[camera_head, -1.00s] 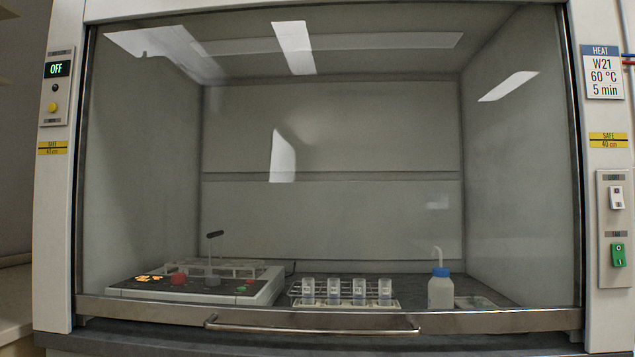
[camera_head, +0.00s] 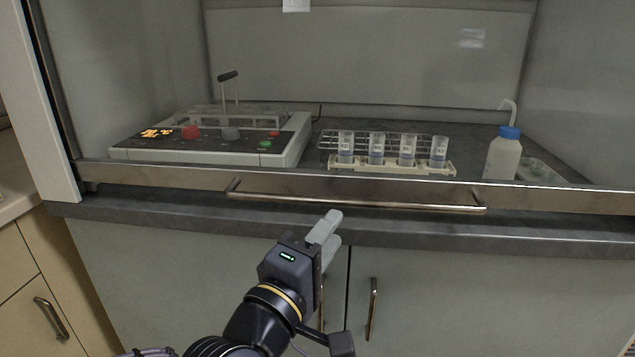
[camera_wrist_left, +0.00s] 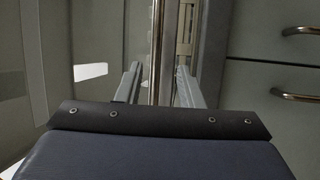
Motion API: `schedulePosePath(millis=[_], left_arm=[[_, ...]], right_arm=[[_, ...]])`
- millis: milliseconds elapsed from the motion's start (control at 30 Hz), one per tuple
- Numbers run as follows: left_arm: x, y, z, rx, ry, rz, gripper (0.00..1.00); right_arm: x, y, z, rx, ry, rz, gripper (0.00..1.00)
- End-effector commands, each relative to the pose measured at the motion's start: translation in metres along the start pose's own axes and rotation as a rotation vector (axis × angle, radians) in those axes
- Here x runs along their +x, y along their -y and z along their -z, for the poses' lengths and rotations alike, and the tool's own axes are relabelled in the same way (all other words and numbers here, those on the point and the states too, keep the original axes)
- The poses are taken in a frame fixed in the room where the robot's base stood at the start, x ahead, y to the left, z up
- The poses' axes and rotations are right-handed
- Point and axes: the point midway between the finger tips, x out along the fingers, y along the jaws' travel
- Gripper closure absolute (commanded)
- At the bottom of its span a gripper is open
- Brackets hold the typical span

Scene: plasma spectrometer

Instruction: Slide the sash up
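The glass sash is down, its metal bottom rail (camera_head: 560,198) just above the dark sill. A horizontal bar handle (camera_head: 355,204) stands out from the rail on two end posts. My left gripper (camera_head: 328,228) is in front of the sill, its fingertips just below the handle's middle in the head view. In the left wrist view the two fingers (camera_wrist_left: 158,85) are apart, with the handle bar (camera_wrist_left: 156,50) showing in line with the gap between them. I cannot tell how deep the bar sits or whether they touch. My right gripper is not in view.
The dark sill (camera_head: 160,212) juts out above cabinet doors with vertical handles (camera_head: 372,308).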

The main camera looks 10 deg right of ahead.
Motion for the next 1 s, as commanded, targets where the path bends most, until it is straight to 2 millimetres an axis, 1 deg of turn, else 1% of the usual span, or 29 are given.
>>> schedulePosePath(millis=[33, 167, 400, 533, 700, 900, 933, 1000], left_arm=[[0.004, -0.002, -0.004, -0.011, 0.002, -0.01, 0.66], [0.017, -0.003, -0.004, -0.016, -0.001, -0.016, 0.66], [0.056, -0.002, -0.004, -0.013, -0.001, -0.014, 0.66], [0.071, -0.003, -0.004, -0.013, -0.001, -0.015, 0.66], [0.079, -0.004, -0.003, -0.013, -0.001, -0.014, 0.66], [0.079, -0.004, -0.003, -0.013, -0.001, -0.014, 0.66], [0.079, -0.004, -0.003, -0.013, -0.001, -0.014, 0.67], [0.079, -0.004, -0.003, -0.013, -0.001, -0.014, 0.76]], right_arm=[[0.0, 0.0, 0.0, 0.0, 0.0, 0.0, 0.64], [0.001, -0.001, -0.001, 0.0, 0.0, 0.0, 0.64], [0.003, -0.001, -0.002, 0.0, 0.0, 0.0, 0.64], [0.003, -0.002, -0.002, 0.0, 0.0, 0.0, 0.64], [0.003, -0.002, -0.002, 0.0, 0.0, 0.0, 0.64], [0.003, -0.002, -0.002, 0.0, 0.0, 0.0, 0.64], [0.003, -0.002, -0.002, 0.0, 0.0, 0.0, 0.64], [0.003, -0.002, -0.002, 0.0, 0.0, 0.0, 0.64]])
